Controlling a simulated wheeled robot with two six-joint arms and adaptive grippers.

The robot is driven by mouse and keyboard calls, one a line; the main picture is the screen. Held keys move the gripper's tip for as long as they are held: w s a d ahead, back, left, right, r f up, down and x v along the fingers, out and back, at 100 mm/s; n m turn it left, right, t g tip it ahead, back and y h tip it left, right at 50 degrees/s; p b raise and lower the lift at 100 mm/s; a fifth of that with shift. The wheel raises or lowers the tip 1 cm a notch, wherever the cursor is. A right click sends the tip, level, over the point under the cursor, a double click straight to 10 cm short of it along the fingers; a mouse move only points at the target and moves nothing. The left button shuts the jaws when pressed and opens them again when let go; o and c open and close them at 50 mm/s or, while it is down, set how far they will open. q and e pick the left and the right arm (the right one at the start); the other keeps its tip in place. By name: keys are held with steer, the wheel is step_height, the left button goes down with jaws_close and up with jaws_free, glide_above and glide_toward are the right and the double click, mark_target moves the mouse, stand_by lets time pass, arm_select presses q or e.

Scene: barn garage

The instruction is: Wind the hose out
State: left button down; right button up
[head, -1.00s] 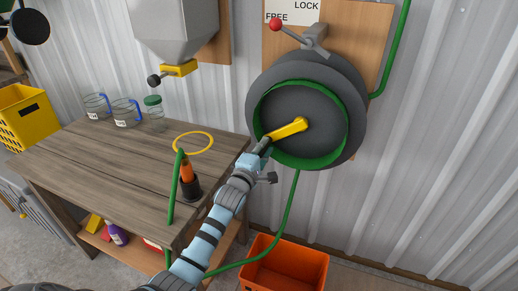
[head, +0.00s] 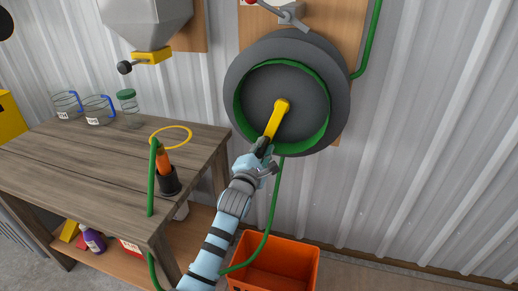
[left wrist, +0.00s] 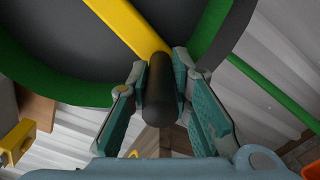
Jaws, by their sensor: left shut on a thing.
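A dark grey hose reel (head: 240,107) with green hose coiled in it (head: 320,135) hangs on a wooden board on the wall. Its yellow crank (head: 275,122) points down and slightly left from the hub. My left gripper (head: 262,148) is shut on the crank's black handle (left wrist: 160,90), which shows between its two fingers in the left wrist view (left wrist: 164,105). The green hose (head: 271,205) hangs below the reel and curves left behind my arm. My right gripper is not in view.
The wooden workbench (head: 70,165) is at the left, with glass mugs (head: 98,108), a green-lidded jar (head: 128,108) and a yellow ring (head: 187,129). An orange crate (head: 275,262) stands on the floor below the reel. A grey lever (head: 290,15) sits above the reel.

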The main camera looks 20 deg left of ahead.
arm_select(q)
steer(key=shift+f, duration=0.35)
steer(key=c, duration=1.4)
jaws_free()
steer(key=shift+c, duration=0.2)
steer(key=shift+r, duration=0.1)
steer(key=s+d, duration=0.1)
steer(key=s, duration=1.1)
